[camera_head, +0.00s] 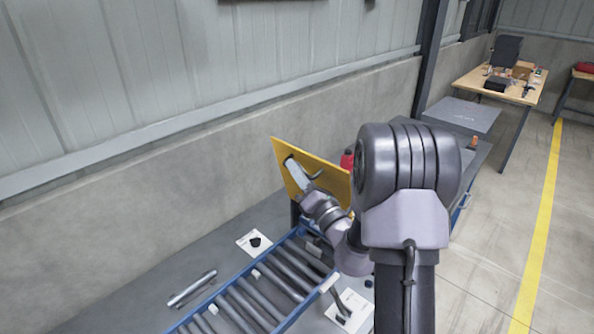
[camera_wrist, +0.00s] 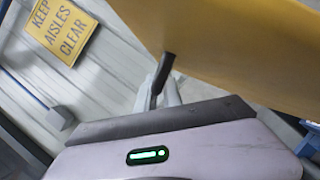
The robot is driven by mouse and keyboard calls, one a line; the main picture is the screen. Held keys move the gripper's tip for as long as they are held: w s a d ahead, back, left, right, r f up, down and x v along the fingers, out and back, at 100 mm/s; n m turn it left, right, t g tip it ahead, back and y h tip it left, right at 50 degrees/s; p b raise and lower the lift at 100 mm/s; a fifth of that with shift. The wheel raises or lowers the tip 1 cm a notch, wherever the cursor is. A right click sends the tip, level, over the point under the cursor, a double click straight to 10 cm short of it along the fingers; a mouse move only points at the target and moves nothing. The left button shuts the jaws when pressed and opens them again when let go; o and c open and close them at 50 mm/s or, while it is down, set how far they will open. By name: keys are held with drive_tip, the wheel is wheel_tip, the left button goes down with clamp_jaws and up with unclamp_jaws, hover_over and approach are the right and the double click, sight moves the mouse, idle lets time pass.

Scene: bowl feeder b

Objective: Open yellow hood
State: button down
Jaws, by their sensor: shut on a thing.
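The yellow hood (camera_head: 330,176) is a flat panel standing tilted up at the far end of the roller conveyor in the head view. Its underside or face fills the upper right of the wrist view (camera_wrist: 240,45). My gripper (camera_head: 297,172) is against the hood's left part, shut on it. In the wrist view my gripper (camera_wrist: 162,78) shows dark and grey fingers beside the hood's edge.
The blue-framed roller conveyor (camera_head: 297,246) lies below the hood. White sheets (camera_head: 254,242) and metal rods (camera_head: 192,289) lie on the grey bench. A red object (camera_head: 347,159) shows behind the hood. The concrete wall runs close along the left.

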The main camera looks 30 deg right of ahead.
sight(309, 159)
drive_tip(key=shift+d+r+p, duration=0.1)
drive_tip(key=shift+r+p, duration=0.1)
drive_tip(key=shift+p, duration=0.2)
drive_tip(key=d+m+p, duration=0.1)
drive_tip(key=p, duration=0.1)
drive_tip(key=w+d+r+m+p, duration=0.1)
drive_tip(key=p, duration=0.1)
drive_tip(key=d+h+p, duration=0.1)
drive_tip(key=p, duration=0.1)
drive_tip(key=shift+w+d+r+m+g, duration=0.2)
drive_tip(key=shift+d+r+m+g, duration=0.1)
drive_tip(key=shift+d+r+m, duration=0.1)
drive_tip(key=shift+d+f+p, duration=0.1)
drive_tip(key=shift+f+p, duration=0.1)
drive_tip(key=shift+p, duration=0.15)
drive_tip(key=shift+f, duration=0.15)
drive_tip(key=c, duration=1.8)
unclamp_jaws()
drive_tip(key=shift+o, duration=0.2)
